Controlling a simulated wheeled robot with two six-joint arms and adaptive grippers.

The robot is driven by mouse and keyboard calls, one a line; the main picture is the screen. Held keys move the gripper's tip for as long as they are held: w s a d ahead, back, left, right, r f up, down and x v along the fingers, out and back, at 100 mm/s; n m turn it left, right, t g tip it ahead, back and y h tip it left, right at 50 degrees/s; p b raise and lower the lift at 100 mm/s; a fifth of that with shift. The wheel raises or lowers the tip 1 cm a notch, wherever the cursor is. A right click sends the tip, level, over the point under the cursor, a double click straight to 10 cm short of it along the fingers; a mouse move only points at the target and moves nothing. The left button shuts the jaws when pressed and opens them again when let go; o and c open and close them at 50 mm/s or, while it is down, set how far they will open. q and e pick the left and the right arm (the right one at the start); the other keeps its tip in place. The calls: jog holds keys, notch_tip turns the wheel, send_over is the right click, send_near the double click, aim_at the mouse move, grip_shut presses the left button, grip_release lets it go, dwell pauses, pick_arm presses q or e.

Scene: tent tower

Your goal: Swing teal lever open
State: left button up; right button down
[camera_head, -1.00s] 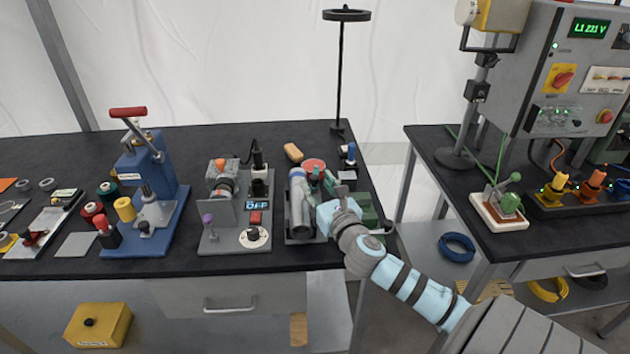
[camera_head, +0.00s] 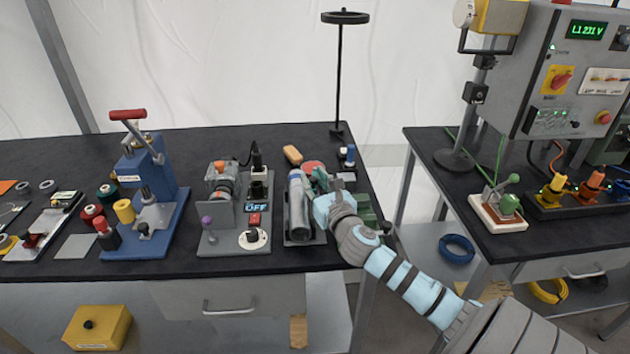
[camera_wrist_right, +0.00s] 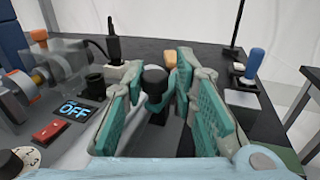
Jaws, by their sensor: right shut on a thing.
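The teal lever, topped by a black knob (camera_wrist_right: 155,78), stands between the fingers of my right gripper (camera_wrist_right: 158,88) in the right wrist view. My right gripper (camera_head: 319,183) is shut on the lever, with a teal-padded finger on either side. In the head view the fingers reach over the grey fixture (camera_head: 290,238) near the right end of the bench, and they largely hide the lever there. The lower part of the lever is hard to make out. My left gripper is not in view.
A grey cylinder (camera_head: 299,205) lies just left of the gripper. An OFF display (camera_head: 256,207) and a red switch (camera_head: 254,219) are further left. A tan block (camera_head: 292,155) and a blue-topped post (camera_head: 350,153) stand behind. A gap separates this bench from the right-hand one.

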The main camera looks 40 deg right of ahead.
jog(key=y, duration=0.1)
jog(key=n, duration=0.1)
jog(key=y, duration=0.1)
jog(key=shift+s+d+r+n+t+y, duration=0.2)
jog(key=shift+s+d+n+t+y, duration=0.1)
jog(key=shift+s+n+t, duration=0.1)
jog(key=c, duration=1.5)
grip_release()
jog(key=shift+w+f, duration=0.1)
jog(key=shift+w, duration=0.1)
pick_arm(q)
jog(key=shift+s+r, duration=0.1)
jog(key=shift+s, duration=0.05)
pick_arm(e)
jog(key=shift+o, duration=0.3)
jog(key=shift+d+f, duration=0.1)
jog(key=shift+d, duration=0.05)
jog(key=s, duration=0.4)
jog(key=s+a, duration=0.1)
jog(key=s, duration=0.3)
jog(key=s+a, duration=0.1)
jog(key=s, duration=0.2)
jog(key=shift+s+a, duration=0.15)
jog(key=shift+s, duration=0.25)
